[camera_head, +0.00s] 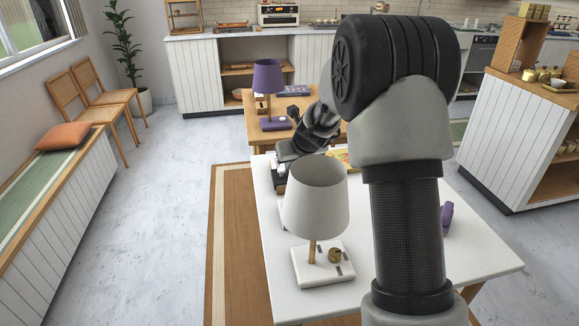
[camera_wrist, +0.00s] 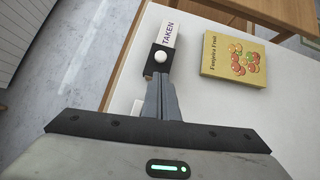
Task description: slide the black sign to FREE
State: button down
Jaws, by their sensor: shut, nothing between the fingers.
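The black sign (camera_wrist: 151,68) is a small dark slider with a round white knob (camera_wrist: 161,57). In the wrist view it sits on a white plate, and the word TAKEN (camera_wrist: 168,31) shows uncovered beyond it. No word FREE shows. My gripper (camera_wrist: 160,77) is shut and empty. Its fingertips are just on the near side of the knob, over the black sign; I cannot tell whether they touch. In the head view my arm reaches over the white table, and the sign is too small and covered to make out clearly.
A yellow book (camera_wrist: 233,60) lies right of the sign. On the white table (camera_head: 480,262) stand a white lamp (camera_head: 315,205), close to my arm, and a purple object (camera_head: 447,215). A wooden table behind holds a purple lamp (camera_head: 268,78). Floor to the left is clear.

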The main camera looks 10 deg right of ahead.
aim_at(283, 172)
jog(key=b+x, duration=0.1)
jog(key=x, duration=0.7)
jog(key=shift+w+r, duration=0.1)
jog(key=shift+w, duration=0.15)
jog(key=w+p, duration=0.7)
jog(key=w, duration=0.1)
jog(key=shift+w, duration=0.2)
jog(key=shift+w+a+f+p, duration=0.1)
jog(key=shift+w+f+p, duration=0.1)
jog(key=shift+w+p, duration=0.1)
jog(key=shift+r, duration=0.1)
